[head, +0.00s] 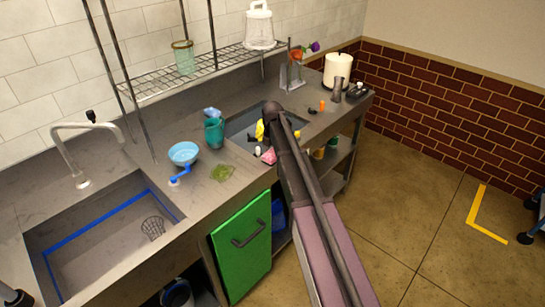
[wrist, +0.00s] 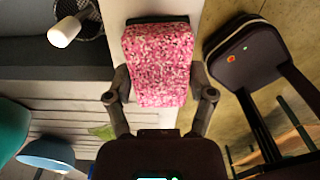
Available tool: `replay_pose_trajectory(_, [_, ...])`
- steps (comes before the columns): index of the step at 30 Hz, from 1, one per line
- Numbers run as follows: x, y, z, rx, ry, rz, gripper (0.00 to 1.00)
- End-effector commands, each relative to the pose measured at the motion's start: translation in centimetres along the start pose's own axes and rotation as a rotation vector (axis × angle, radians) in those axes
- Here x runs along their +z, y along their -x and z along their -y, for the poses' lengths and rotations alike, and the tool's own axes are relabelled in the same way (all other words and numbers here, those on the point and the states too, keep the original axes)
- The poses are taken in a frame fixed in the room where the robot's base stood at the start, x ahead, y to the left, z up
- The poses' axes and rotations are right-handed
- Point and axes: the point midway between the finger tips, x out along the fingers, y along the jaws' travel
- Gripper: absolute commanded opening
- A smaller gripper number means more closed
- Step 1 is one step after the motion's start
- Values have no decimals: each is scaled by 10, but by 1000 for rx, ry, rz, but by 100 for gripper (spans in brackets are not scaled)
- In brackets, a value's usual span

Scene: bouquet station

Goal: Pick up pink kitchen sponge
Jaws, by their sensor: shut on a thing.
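The pink kitchen sponge (wrist: 158,62), speckled with white, sits between the two fingers of my gripper (wrist: 161,92) in the wrist view. The fingers are shut on its sides, and its far end sticks out beyond them. In the head view the sponge (head: 268,156) shows as a small pink patch at the front edge of the counter, just left of my arm. My arm hides most of the gripper there. I cannot tell from these views whether the sponge touches the counter.
A teal cup (head: 214,133), a light blue bowl (head: 183,153) and a green leafy patch (head: 222,172) are on the counter to the left. A sink (head: 110,240) lies further left. A wire shelf (head: 190,75) stands behind. The floor (head: 430,190) at right is mostly clear.

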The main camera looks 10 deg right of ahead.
Motion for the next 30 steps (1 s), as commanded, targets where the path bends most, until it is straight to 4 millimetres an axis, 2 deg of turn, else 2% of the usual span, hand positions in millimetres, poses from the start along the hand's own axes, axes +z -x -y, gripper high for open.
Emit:
replay_pose_trajectory(14, [0,4,0,0,0,0,38])
replay_pose_trajectory(20, [0,15,0,0,-1,0,38])
replay_pose_trajectory(28, [0,40,0,0,-1,0,38])
replay_pose_trajectory(29, [-2,41,2,0,0,0,38])
replay_pose_trajectory(30, [-14,38,11,0,0,0,38])
